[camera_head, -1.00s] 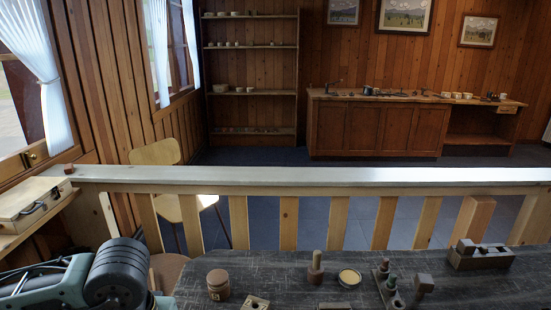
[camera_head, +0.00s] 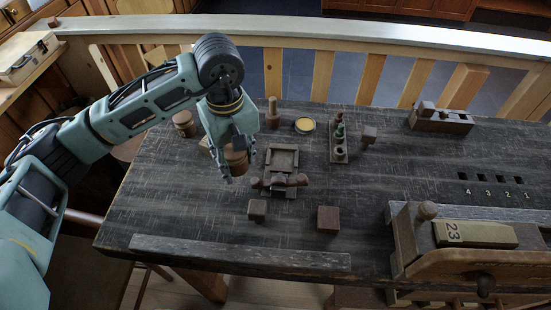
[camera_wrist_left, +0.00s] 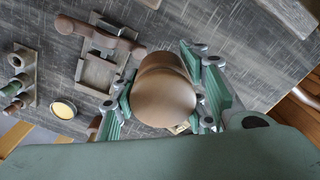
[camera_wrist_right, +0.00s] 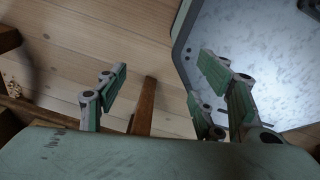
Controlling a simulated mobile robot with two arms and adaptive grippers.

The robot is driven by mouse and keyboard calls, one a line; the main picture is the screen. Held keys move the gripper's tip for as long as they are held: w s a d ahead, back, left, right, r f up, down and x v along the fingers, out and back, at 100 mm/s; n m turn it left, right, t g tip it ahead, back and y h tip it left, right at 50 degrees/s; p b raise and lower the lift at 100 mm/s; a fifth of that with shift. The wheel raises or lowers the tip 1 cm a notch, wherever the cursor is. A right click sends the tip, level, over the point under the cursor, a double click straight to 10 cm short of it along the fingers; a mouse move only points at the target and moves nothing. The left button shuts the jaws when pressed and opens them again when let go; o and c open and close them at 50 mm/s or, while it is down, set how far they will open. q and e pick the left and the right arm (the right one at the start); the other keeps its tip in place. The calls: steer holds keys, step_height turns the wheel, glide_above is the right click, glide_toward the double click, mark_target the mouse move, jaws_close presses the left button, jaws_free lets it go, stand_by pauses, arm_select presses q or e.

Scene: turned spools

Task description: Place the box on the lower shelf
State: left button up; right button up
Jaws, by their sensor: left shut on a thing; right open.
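My left gripper (camera_head: 233,168) is above the left part of the dark workbench (camera_head: 180,200), shut on a brown rounded wooden piece (camera_head: 237,158). In the left wrist view the piece (camera_wrist_left: 165,95) sits between the green finger pads; I cannot tell whether it is a box. A small lidded round pot (camera_head: 183,122) stands behind the arm on the bench. A pale flat case with a handle (camera_head: 28,55) lies on the ledge at far left. My right gripper (camera_wrist_right: 158,95) is open and empty in its wrist view, outside the head view. I cannot make out a lower shelf now.
A wooden holder with a cross piece (camera_head: 283,160), two dark blocks (camera_head: 328,218), a round tin (camera_head: 305,125) and a spool rack (camera_head: 339,145) occupy the bench. A vise (camera_head: 480,262) is at front right. A railing (camera_head: 300,30) runs behind. The bench's middle right is mostly clear.

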arm_select(q)
steer(key=shift+w+d, duration=0.1)
steer(key=shift+d, duration=0.2)
steer(key=shift+w+a+f, duration=0.25)
steer(key=shift+a+f, duration=0.05)
steer(key=shift+a, duration=0.35)
steer(key=w+a+f+p, duration=0.1)
steer(key=a+f+p, duration=0.1)
steer(key=a, duration=0.1)
steer(key=p, duration=0.2)
glide_above(209, 173)
step_height(209, 173, down, 4)
steer(key=shift+s+f, duration=0.1)
steer(key=shift+f, duration=0.25)
step_height(209, 173, down, 4)
steer(key=shift+r+p, duration=0.1)
steer(key=shift+p, duration=0.65)
steer(key=shift+f+b, duration=0.25)
steer(key=shift+b, duration=0.1)
steer(key=o, duration=1.1)
steer(key=shift+o, duration=0.3)
arm_select(e)
steer(key=a+r, duration=0.2)
steer(key=r, duration=0.1)
steer(key=a+r, duration=0.1)
steer(key=r, duration=0.1)
